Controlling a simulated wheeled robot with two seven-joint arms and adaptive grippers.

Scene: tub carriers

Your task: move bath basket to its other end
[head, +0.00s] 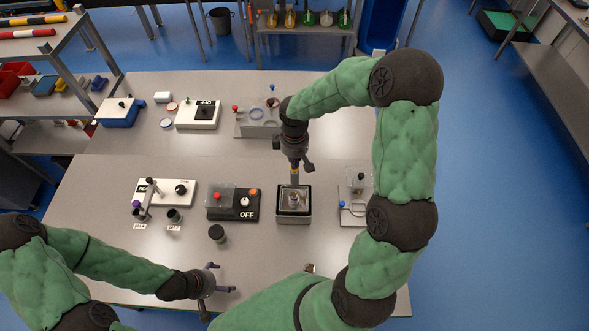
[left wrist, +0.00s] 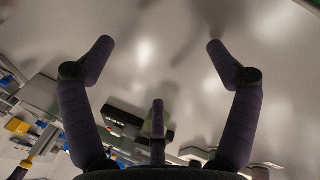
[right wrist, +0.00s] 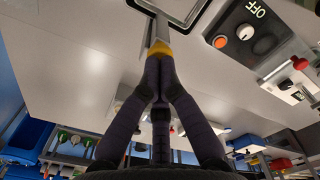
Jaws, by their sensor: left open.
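The bath (head: 281,216) is a small dark square tub with a pale rim on the near table, right of centre. A small grey basket-like piece (head: 294,199) shows inside it. A grey handle with a yellow collar (right wrist: 158,47) runs from my right gripper (right wrist: 158,60) toward the bath's rim. My right gripper, also in the head view (head: 295,166), is just behind the bath, its fingers together on this handle. Whether the basket touches the bath's floor cannot be told. My left gripper (head: 217,278) is open and empty over the table's front; its fingers spread in the left wrist view (left wrist: 158,45).
Left of the bath is a black box marked OFF (head: 230,216) with a clear cover; right of it is a light unit (head: 357,207). A dark round knob-like piece (head: 217,234) stands in front. White switch boxes (head: 198,115) stand on the rear table.

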